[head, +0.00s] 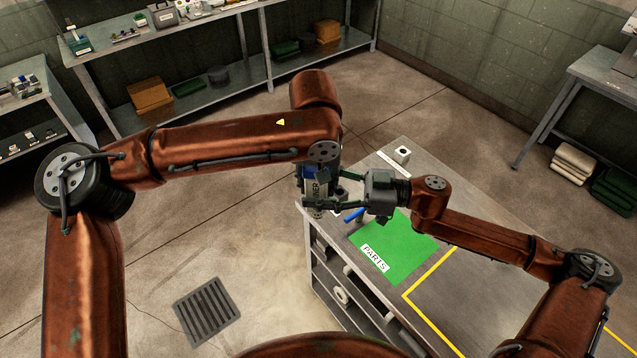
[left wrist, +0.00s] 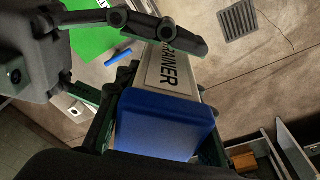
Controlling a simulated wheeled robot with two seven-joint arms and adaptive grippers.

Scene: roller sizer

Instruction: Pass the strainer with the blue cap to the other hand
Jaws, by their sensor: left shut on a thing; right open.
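The strainer is a pale, upright body with a printed label (head: 318,192), held just off the left edge of the table. Its blue cap (left wrist: 165,123) is large in the left wrist view, with the label (left wrist: 172,68) beyond it. My left gripper (head: 312,172) is shut on the strainer near the cap end. My right gripper (head: 336,190) is open and comes in from the right, its fingers reaching to either side of the strainer's body below the left one. I cannot tell whether these fingers touch it. My arms partly hide the cap in the head view.
The table (head: 480,285) carries a green mat (head: 410,240) labelled PARTS, a blue rod-like thing (head: 354,215), a small white block (head: 402,154) and yellow tape lines. Shelves (head: 225,85) stand at the back. A floor grate (head: 206,309) lies at lower left, with clear floor around.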

